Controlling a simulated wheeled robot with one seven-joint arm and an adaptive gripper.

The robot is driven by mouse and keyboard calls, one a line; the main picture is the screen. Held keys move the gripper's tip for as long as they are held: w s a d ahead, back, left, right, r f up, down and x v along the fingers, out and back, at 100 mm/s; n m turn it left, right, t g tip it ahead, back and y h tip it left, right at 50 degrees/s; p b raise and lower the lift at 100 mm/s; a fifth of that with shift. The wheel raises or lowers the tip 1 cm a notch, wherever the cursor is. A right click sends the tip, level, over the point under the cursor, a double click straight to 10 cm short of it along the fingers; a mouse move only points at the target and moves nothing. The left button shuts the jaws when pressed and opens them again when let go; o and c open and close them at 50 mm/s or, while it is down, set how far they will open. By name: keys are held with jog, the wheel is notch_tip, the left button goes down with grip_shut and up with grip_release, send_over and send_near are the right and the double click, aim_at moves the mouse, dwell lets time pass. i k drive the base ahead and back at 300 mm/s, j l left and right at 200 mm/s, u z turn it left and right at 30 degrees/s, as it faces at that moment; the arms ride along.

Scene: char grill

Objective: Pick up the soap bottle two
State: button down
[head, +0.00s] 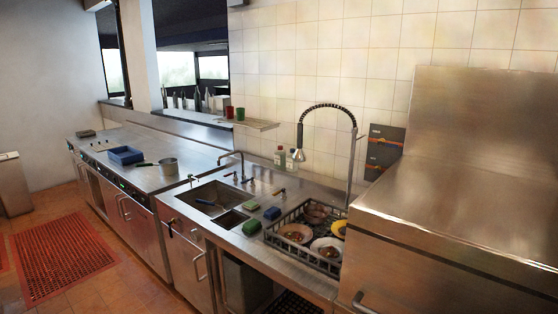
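Two small bottles stand close together at the back of the sink counter, against the tiled wall, in the head view. The left bottle (280,156) looks pale with a greenish tint. The right bottle (291,160) stands beside it, just left of the tall spring faucet's spray head. Both are small in the picture, and I cannot tell which one is soap bottle two. My gripper is not in view.
A spring faucet (352,165) rises right of the bottles. A dish rack (272,240) with dirty plates stands in front. Sponges (251,228) lie by the sink (208,204). A large steel machine (450,215) fills the right. Floor with a red mat (62,258) lies front left.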

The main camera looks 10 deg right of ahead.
aim_at(280, 153)
jog(key=i+j, duration=0.35)
jog(key=i+j+z, duration=0.1)
jog(key=i+j, duration=0.6)
jog(key=j, duration=0.2)
jog(key=i+j+z, duration=0.1)
jog(key=i+j, duration=0.6)
jog(key=j, duration=0.2)
jog(key=i+j+z, duration=0.1)
jog(key=i+j, duration=0.55)
jog(key=j, duration=0.3)
jog(key=i+j+z, duration=0.1)
jog(key=i+j, duration=0.2)
jog(key=j, duration=0.2)
jog(key=i+j, duration=0.35)
jog(key=i, duration=0.15)
